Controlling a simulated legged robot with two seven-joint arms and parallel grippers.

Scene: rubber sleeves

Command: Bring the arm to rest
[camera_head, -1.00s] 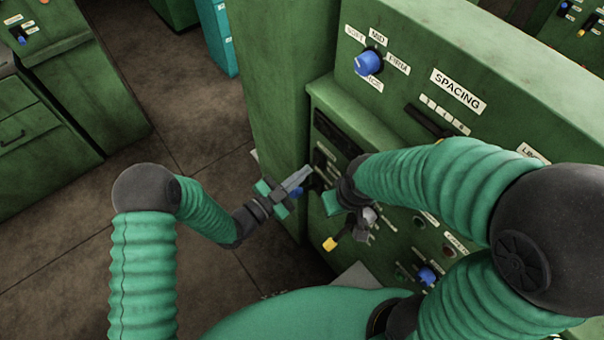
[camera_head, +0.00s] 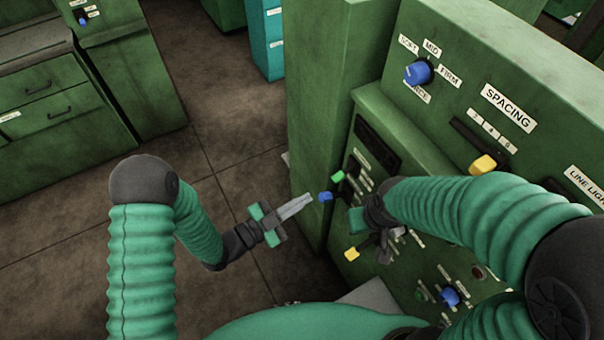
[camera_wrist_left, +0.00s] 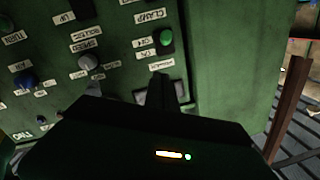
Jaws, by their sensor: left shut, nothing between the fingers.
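My left arm (camera_head: 142,255) comes in from the left, with a green ribbed sleeve. My left gripper (camera_head: 308,198) is shut and empty, its grey fingers pointing right toward the green machine's control panel (camera_head: 385,205). A blue knob (camera_head: 325,197) and a green one (camera_head: 337,176) are just beyond its tips. In the left wrist view, the dark gripper body covers the lower middle, and labelled switches, including a green knob (camera_wrist_left: 165,37), lie behind it. My right gripper (camera_head: 385,245) is in front of the panel below its forearm; its fingers are too small and overlapped to read.
The machine's upper face has a blue dial (camera_head: 417,73) and a yellow slider (camera_head: 483,164). Green drawers (camera_head: 50,100) stand at far left. Open brown floor (camera_head: 215,130) lies between.

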